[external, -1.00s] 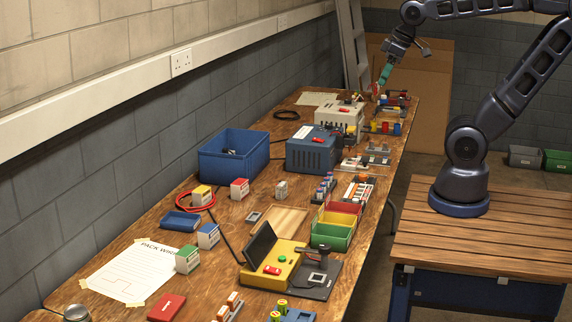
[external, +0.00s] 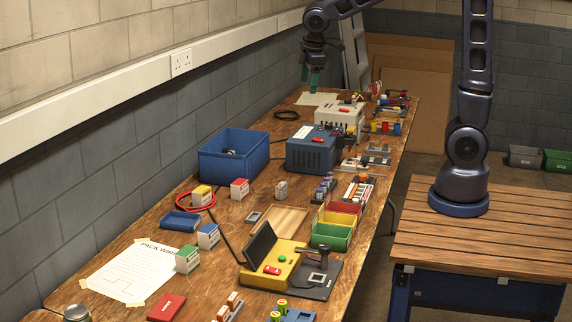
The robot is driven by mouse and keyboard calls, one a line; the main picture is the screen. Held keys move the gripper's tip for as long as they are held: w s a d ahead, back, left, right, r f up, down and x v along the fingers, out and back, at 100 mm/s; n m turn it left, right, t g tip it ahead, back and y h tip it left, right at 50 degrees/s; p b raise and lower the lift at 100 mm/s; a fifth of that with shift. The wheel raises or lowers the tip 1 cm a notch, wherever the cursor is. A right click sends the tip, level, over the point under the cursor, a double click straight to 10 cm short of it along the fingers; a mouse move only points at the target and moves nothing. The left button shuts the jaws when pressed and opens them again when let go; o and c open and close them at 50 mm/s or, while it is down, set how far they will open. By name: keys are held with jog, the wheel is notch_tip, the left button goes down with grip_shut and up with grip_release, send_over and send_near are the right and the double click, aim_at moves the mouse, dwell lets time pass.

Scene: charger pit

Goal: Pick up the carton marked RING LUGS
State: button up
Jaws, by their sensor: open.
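Several small white cartons with coloured tops stand on the wooden bench: a yellow-topped carton (external: 202,196), a red-topped carton (external: 239,189), a blue-topped carton (external: 208,237) and a green-topped carton (external: 187,260). Their printing is too small to read, so I cannot tell which is marked RING LUGS. My gripper (external: 315,80), with teal fingers, points down above the far end of the bench. It is open and empty, well beyond the cartons and apart from them.
A blue bin (external: 233,157), a blue power unit (external: 313,150) and a pale unit (external: 341,118) stand between my gripper and the cartons. A red cable coil (external: 196,207) lies beside the yellow-topped carton. The block wall (external: 90,190) runs along the bench's left side.

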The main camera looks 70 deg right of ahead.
jog(key=w+f+n, duration=0.3)
jog(key=w+f, duration=0.3)
jog(key=w, duration=0.2)
jog(key=n+g+h, duration=0.2)
jog(key=n, duration=0.5)
send_near(239, 182)
jog(key=f, duration=0.2)
jog(key=x, duration=0.5)
jog(key=shift+s+f, duration=0.3)
jog(key=shift+w+d+x, duration=0.1)
jog(key=shift+d+x, duration=0.15)
jog(key=shift+x, duration=1.05)
jog(key=shift+w+d+x, duration=0.15)
jog(key=shift+d+x, duration=0.05)
jog(key=shift+x, duration=1.1)
jog(key=shift+r, duration=0.2)
jog(key=c, duration=1.1)
